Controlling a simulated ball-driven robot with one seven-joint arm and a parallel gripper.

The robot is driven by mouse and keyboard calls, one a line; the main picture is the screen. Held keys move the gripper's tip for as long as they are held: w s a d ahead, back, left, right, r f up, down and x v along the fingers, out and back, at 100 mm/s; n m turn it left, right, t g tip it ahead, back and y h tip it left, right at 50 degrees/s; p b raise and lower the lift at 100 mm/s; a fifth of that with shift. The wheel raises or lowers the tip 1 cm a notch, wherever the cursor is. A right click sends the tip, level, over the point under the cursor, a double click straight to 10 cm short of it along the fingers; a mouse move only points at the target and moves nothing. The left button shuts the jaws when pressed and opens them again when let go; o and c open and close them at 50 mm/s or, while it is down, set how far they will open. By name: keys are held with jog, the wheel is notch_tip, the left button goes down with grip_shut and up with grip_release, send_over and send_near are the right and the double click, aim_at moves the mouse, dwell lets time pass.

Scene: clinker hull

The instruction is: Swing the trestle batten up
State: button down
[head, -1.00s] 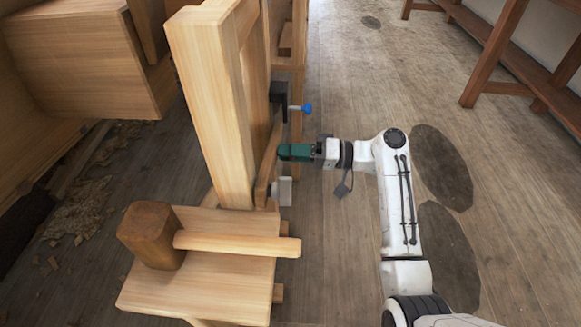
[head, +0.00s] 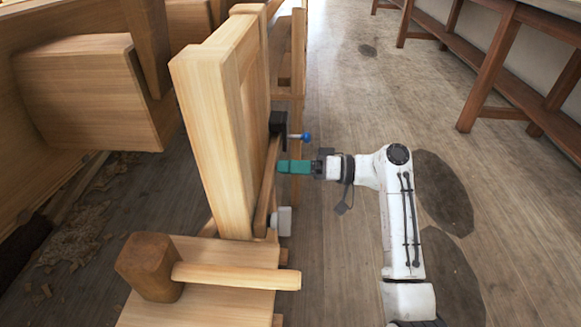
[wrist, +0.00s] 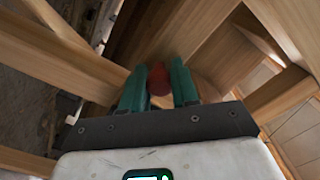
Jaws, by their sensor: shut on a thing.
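The trestle batten (head: 266,190) is a pale wooden strip. In the head view it stands at a steep slant against the right side of the trestle (head: 213,130). My gripper (head: 284,167) has green fingers and reaches the batten from the right. In the wrist view a dark red knob (wrist: 158,82) sits between the two fingertips (wrist: 159,88), and my gripper is shut on it. The fingers hide the knob in the head view. A black catch (head: 278,122) with a blue-tipped pin (head: 305,137) is fixed on the trestle just above my gripper.
A pale block (head: 283,221) sits low beside the batten. A brown mallet (head: 150,265) lies on the near bench end, its handle pointing right. The wooden hull (head: 90,95) is at left. Open floor (head: 340,100) lies to the right, with a long bench (head: 500,60) beyond.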

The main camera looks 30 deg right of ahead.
jog(key=c, duration=0.9)
grip_release()
jog(key=shift+o, duration=0.2)
jog(key=shift+s+d, duration=0.1)
jog(key=p+v, duration=0.2)
jog(key=v, duration=0.8)
jog(key=shift+s+d+p, duration=0.15)
jog(key=shift+d+p, duration=0.1)
jog(key=shift+p, duration=0.15)
